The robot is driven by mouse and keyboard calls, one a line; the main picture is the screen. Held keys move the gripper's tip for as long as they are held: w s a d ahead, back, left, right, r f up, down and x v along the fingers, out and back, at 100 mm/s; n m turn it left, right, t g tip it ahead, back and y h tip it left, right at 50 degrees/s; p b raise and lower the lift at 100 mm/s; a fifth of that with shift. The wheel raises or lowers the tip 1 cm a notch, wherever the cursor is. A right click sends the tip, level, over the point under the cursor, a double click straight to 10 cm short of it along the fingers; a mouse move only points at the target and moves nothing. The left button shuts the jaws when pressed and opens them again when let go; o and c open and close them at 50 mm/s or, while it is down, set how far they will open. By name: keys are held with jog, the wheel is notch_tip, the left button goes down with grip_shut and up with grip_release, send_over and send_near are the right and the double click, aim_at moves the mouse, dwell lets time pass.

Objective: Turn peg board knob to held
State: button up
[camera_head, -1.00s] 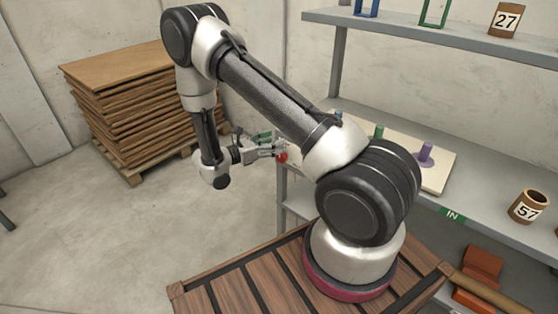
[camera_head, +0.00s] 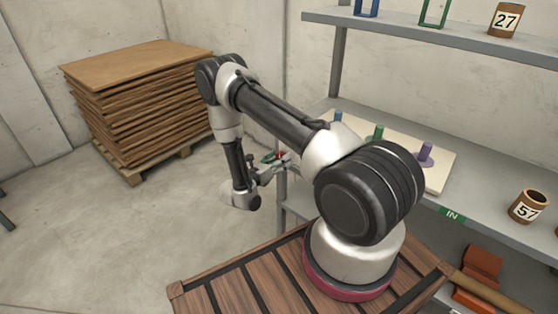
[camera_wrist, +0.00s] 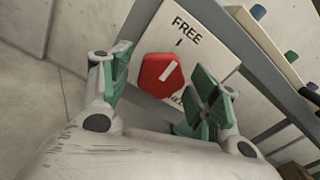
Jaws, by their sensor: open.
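The red knob (camera_wrist: 161,75) sits on a white plate (camera_wrist: 213,55) in the wrist view. Its white line slants to the upper right, turned a little clockwise of the tick under the word FREE. A second label below the knob is mostly hidden. My gripper (camera_wrist: 163,80) is open, with one green-padded finger to each side of the knob; I cannot tell whether either touches it. In the head view the red knob (camera_head: 281,155) is partly covered by my gripper (camera_head: 274,164). The cream peg board (camera_head: 437,175) lies on the shelf, with blue, green and purple pegs.
The grey shelf (camera_head: 480,224) carries a tan cup marked 57 (camera_head: 528,206). The upper shelf (camera_head: 400,32) holds a cup marked 27 (camera_head: 505,19). A stack of brown boards (camera_head: 140,105) stands at the back left.

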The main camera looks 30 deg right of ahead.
jog(key=c, duration=1)
